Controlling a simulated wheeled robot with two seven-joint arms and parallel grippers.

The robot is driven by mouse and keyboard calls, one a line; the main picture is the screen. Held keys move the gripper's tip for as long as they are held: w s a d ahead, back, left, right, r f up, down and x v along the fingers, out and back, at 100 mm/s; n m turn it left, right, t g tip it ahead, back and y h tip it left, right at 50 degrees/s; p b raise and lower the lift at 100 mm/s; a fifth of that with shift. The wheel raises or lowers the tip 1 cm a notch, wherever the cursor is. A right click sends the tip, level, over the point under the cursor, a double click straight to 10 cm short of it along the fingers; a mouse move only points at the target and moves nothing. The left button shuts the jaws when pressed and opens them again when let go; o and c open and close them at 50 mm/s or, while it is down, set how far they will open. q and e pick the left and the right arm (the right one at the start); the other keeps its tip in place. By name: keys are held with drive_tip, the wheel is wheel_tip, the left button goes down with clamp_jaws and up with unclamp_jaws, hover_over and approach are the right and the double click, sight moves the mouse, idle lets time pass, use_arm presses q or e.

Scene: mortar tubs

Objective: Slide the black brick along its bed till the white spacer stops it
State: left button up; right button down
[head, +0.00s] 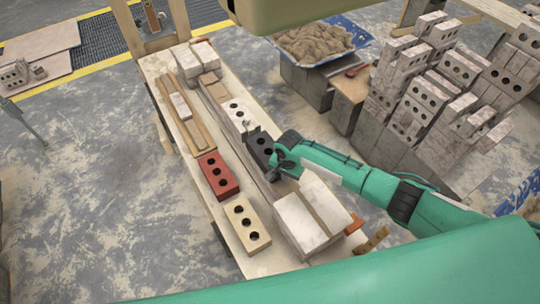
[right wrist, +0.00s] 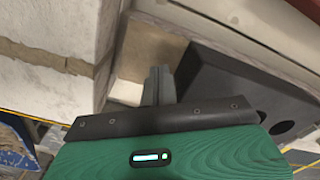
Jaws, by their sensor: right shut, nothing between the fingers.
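The black brick (head: 259,146), with round holes in its top, lies in the row along the right side of the bench. A pale three-holed brick (head: 238,115) lies farther along the same row. A small pale piece (head: 251,128) shows between them; I cannot clearly tell whether it is the white spacer. My right gripper (head: 277,158) is shut and empty at the black brick's near end. In the right wrist view its closed fingers (right wrist: 159,85) are beside the black brick (right wrist: 235,85); contact is unclear. My left gripper is not in view.
A pale block pair with a mortar joint (head: 305,218) stands at the row's near end. A red brick (head: 217,176) and a cream brick (head: 246,222) lie to the left on the bench. Stacked bricks (head: 425,85) and a mortar tub (head: 316,43) stand beyond, on the right.

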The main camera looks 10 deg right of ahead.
drive_tip(key=shift+w+a+b, duration=0.25)
drive_tip(key=shift+w+b, duration=0.15)
drive_tip(key=shift+w, duration=0.35)
drive_tip(key=shift+w+a+b, duration=0.25)
drive_tip(key=shift+w+b, duration=0.1)
drive_tip(key=shift+w, duration=0.4)
idle(0.6)
idle(0.3)
drive_tip(key=shift+s+r+p, duration=0.1)
drive_tip(key=shift+s+p, duration=0.15)
drive_tip(key=shift+p, duration=0.25)
drive_tip(key=shift+s+d+p, duration=0.25)
drive_tip(key=shift+s+p, duration=0.25)
drive_tip(key=shift+p, duration=0.05)
wheel_tip(320, 180, up, 9)
drive_tip(key=p, duration=0.9)
